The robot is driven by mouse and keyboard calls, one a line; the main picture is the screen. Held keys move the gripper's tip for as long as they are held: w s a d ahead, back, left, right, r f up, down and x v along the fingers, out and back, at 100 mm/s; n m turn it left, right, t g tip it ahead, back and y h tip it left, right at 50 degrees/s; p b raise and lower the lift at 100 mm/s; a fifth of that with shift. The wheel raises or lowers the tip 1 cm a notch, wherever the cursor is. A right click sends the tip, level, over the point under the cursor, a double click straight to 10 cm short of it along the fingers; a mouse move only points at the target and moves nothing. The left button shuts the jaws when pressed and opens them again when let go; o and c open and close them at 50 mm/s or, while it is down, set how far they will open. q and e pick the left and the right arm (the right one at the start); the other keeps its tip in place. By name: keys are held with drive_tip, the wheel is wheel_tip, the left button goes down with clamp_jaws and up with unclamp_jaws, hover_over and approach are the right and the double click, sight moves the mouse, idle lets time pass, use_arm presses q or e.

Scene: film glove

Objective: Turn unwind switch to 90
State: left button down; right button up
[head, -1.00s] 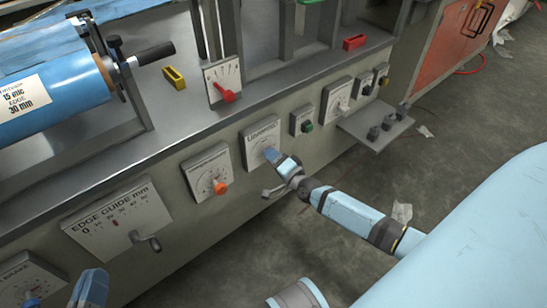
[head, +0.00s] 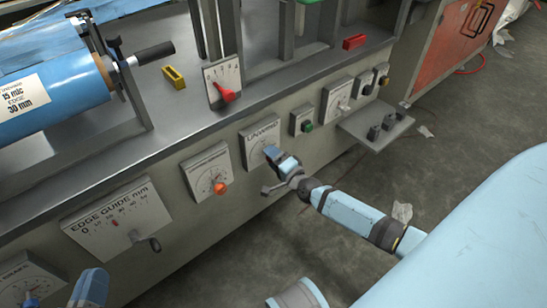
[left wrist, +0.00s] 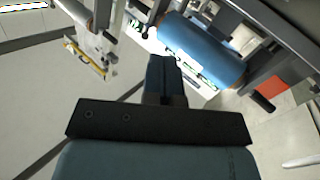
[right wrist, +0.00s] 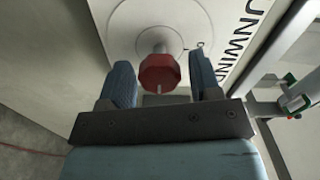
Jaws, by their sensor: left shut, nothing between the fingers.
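The unwind panel (head: 262,133) is a pale plate on the machine's front, and its lettering shows at the right of the right wrist view. The unwind switch (right wrist: 160,71) is a red knob with a white mark, on a stem in front of a round dial (right wrist: 120,28). My right gripper (head: 274,152) is at this panel and hides the knob in the head view. In the right wrist view its blue fingers stand apart on either side of the knob, with visible gaps. My left gripper (head: 90,286) is shut and empty, low at the left; its fingers (left wrist: 165,70) are together.
An orange knob panel (head: 207,170) sits to the left, and the edge guide panel (head: 118,218) is further left. A green button box (head: 303,120) and another dial panel (head: 338,99) are to the right. A small shelf (head: 362,132) juts out there.

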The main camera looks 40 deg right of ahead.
drive_tip(key=shift+o, duration=0.3)
drive_tip(key=shift+s, duration=0.1)
use_arm(q)
drive_tip(key=r+p, duration=0.1)
drive_tip(key=r+t+p, duration=0.1)
drive_tip(key=r, duration=0.1)
drive_tip(key=r+t+p, duration=0.1)
drive_tip(key=r, duration=0.1)
drive_tip(key=shift+s+a+r+n+p, duration=0.1)
drive_tip(key=shift+a+r+n+p, duration=0.15)
drive_tip(key=shift+n+p, duration=0.1)
use_arm(e)
drive_tip(key=s+d, duration=0.1)
drive_tip(key=s, duration=1.2)
drive_tip(key=shift+s, duration=0.3)
use_arm(q)
drive_tip(key=shift+f, duration=0.1)
